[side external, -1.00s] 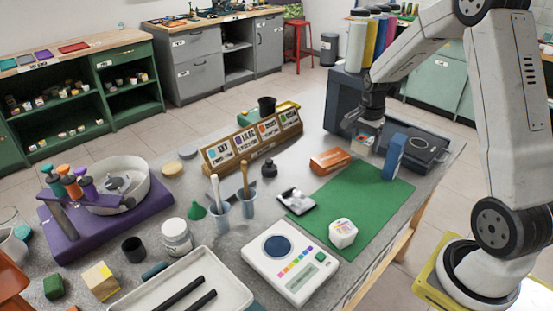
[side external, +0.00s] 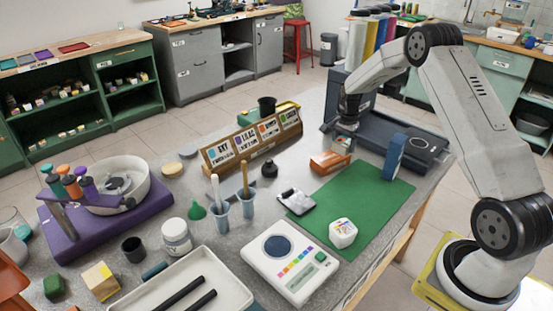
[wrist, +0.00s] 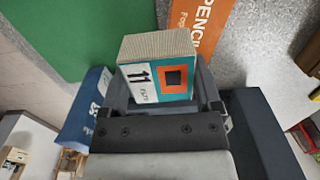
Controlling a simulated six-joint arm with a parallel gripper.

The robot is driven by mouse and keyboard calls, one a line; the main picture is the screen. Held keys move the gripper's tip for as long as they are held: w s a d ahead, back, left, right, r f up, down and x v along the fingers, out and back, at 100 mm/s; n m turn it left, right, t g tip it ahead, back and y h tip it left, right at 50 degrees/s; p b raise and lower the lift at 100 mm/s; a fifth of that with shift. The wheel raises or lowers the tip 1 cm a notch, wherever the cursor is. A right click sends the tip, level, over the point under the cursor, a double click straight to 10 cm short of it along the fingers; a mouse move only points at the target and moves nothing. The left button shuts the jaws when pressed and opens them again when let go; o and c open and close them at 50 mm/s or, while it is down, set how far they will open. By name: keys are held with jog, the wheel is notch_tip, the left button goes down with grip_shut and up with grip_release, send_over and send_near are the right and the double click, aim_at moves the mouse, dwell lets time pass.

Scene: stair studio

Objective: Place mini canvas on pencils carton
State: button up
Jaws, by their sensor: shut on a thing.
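The mini canvas (wrist: 158,72) is a small block with a woven beige face and a teal side marked 11 with an orange square. My gripper (side external: 344,139) is shut on it, with a dark finger on either side in the wrist view. The canvas also shows below the fingers in the side view (side external: 343,147). The pencils carton (side external: 323,164) is a flat orange box on the table beside the green mat. In the side view, the canvas is above the carton's far end and partly overlaps it. The wrist view shows the carton (wrist: 196,30) beyond the canvas; whether they touch is unclear.
A blue upright box (side external: 395,157) stands right of the carton, on the green mat (side external: 362,197). A dark flat device (side external: 405,135) lies behind.

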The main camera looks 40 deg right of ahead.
aim_at(338, 160)
jog(key=shift+w+d+f, duration=0.3)
jog(key=shift+w+f, duration=0.25)
jog(key=shift+f, duration=0.15)
jog(key=shift+w+f, duration=0.15)
jog(key=shift+f, duration=0.05)
jog(key=shift+d+f, duration=0.1)
jog(key=shift+f, duration=1.5)
jog(key=shift+f, duration=0.15)
jog(key=o, duration=1)
jog(key=shift+o, duration=0.2)
notch_tip(338, 160, up, 12)
jog(key=shift+r, duration=0.15)
